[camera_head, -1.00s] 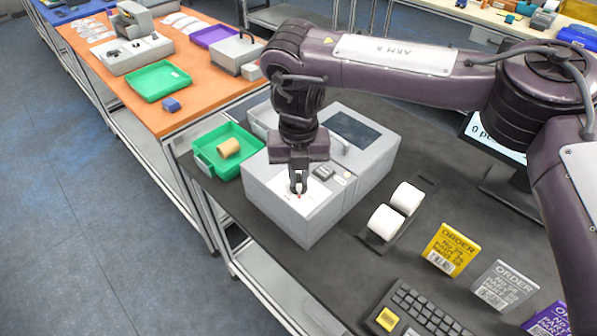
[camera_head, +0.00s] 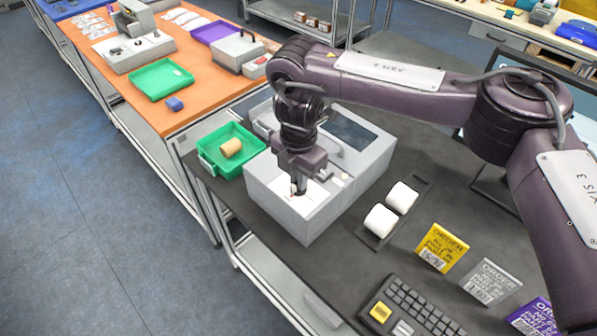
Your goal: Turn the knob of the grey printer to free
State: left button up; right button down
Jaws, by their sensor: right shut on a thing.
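The grey printer (camera_head: 309,219) stands on the dark table in the middle of the head view. It is a box with a dark window at its back right and a white label plate on its front left top. My right gripper (camera_head: 298,191) points down over that white plate. It is shut on the knob, which is mostly hidden by the fingers, so its setting cannot be read. My left gripper is not in view.
A green tray (camera_head: 208,149) with a tan roll (camera_head: 231,148) stands left of the printer. Two white rolls (camera_head: 381,220) lie to its right. Order cards, such as the yellow one (camera_head: 441,247), and a keyboard (camera_head: 422,307) are at the front right. An orange table (camera_head: 196,114) stands behind left.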

jog(key=shift+w+r+m, duration=0.15)
jog(key=shift+r+m, duration=0.05)
jog(key=shift+m, duration=0.2)
jog(key=c, duration=1.5)
grip_release()
jog(key=shift+f, duration=0.1)
notch_tip(320, 180, up, 8)
jog(key=shift+f+b, duration=0.1)
jog(key=shift+b, duration=0.25)
